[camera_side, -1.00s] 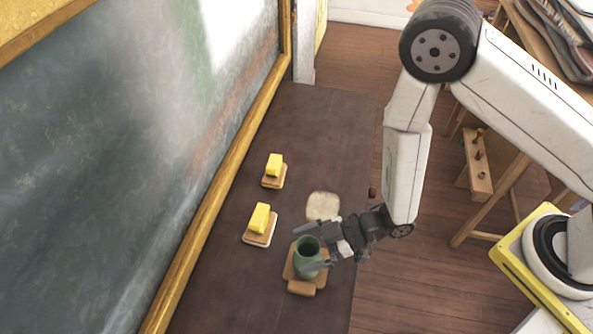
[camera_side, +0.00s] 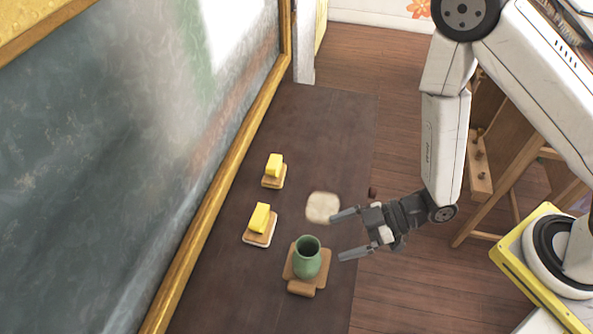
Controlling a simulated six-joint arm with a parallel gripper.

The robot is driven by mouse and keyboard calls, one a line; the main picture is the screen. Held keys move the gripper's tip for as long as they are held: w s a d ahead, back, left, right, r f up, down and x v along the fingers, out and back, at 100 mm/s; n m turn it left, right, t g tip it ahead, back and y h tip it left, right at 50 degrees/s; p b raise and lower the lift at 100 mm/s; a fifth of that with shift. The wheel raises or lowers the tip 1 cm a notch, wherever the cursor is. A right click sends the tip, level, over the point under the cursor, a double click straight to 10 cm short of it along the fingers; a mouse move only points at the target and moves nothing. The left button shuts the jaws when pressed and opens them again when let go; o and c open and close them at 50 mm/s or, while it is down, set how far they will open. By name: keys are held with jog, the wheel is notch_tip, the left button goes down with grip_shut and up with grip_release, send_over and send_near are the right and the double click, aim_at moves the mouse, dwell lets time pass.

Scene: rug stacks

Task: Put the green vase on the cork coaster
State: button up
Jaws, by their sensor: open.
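The green vase (camera_side: 307,262) stands upright on a tan, cork-coloured square coaster (camera_side: 289,271), whose edges show around the vase's foot. My gripper (camera_side: 337,236) is open and empty, to the right of the vase and slightly farther up the picture. Its two fingers point left, toward the vase, and are apart from it. The vase hides the middle of the coaster.
A small tan block (camera_side: 301,288) lies at the coaster's front edge. A cream square (camera_side: 322,207) lies just beyond the gripper. Two yellow blocks (camera_side: 259,217) (camera_side: 274,164) rest on tan bases to the left, near the chalkboard frame. The dark rug's (camera_side: 325,120) far end is clear.

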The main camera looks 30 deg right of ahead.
jog(key=shift+v, duration=2.15)
jog(key=w+d+r+m+t+h, duration=0.15)
jog(key=w+d+m+h, duration=0.35)
jog(key=w+d+h, duration=0.5)
jog(key=s+d+r+m+g+h, duration=0.2)
jog(key=s+d+r+m+g, duration=0.2)
jog(key=s+d+r+m, duration=0.2)
jog(key=shift+d+r+m, duration=1)
jog(key=shift+r+m, duration=0.3)
jog(key=shift+r, duration=0.4)
